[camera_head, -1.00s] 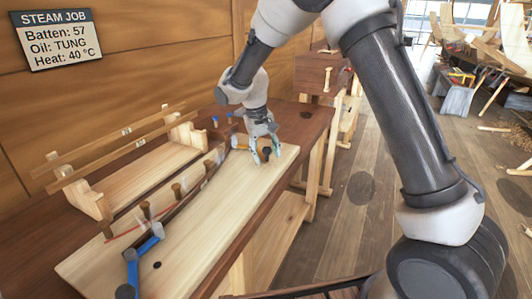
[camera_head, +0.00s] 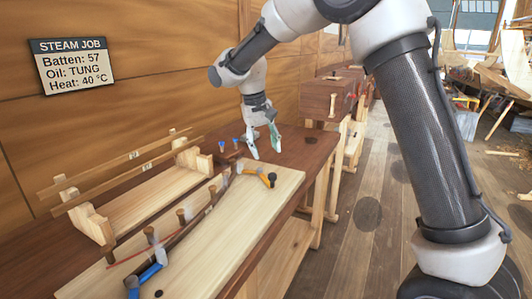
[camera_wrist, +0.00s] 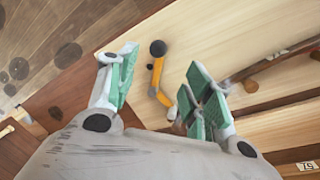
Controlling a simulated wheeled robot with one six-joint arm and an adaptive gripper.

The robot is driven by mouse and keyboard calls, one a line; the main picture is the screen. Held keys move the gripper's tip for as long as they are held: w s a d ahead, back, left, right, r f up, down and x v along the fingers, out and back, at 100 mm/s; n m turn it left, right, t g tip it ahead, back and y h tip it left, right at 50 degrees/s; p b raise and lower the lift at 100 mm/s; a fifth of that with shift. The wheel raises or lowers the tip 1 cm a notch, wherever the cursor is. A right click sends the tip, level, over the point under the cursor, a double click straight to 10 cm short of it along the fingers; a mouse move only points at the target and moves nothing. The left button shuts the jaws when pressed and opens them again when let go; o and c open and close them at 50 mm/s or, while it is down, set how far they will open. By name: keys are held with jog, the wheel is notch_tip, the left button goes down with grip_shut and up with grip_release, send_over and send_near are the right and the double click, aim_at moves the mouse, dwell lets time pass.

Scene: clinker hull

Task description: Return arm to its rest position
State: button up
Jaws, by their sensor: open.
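My gripper (camera_head: 265,154) hangs from my bent arm, above the far part of the dark bench and just beyond the pale board's far end. Its green-padded fingers are spread with nothing between them. In the wrist view my gripper (camera_wrist: 160,88) is also open, and an orange clamp (camera_wrist: 157,75) shows in the gap beyond the fingers. In the head view this orange clamp (camera_head: 250,171) lies at the far end of a dark strip (camera_head: 190,229) on the pale board (camera_head: 230,232). The fingers look clear of it.
A blue clamp (camera_head: 150,274) sits at the strip's near end, among several upright pegs. A wooden rack (camera_head: 135,205) with labelled battens stands at left by the wall. A brown box (camera_head: 328,97) stands beyond my gripper. The floor right of the bench (camera_head: 345,240) is clear.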

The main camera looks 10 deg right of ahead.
jog(key=s+d+r+m+t+y, duration=0.1)
jog(key=s+d+r+t, duration=0.1)
jog(key=s+d, duration=1)
jog(key=s+d+r+t+y, duration=0.1)
jog(key=s+d+r, duration=0.3)
jog(key=s+d, duration=0.9)
jog(key=s+t, duration=0.1)
jog(key=s, duration=0.6)
jog(key=shift+s+d+r+m, duration=0.2)
jog(key=shift+d+m, duration=0.1)
jog(key=shift+m, duration=0.1)
jog(key=shift+a, duration=0.1)
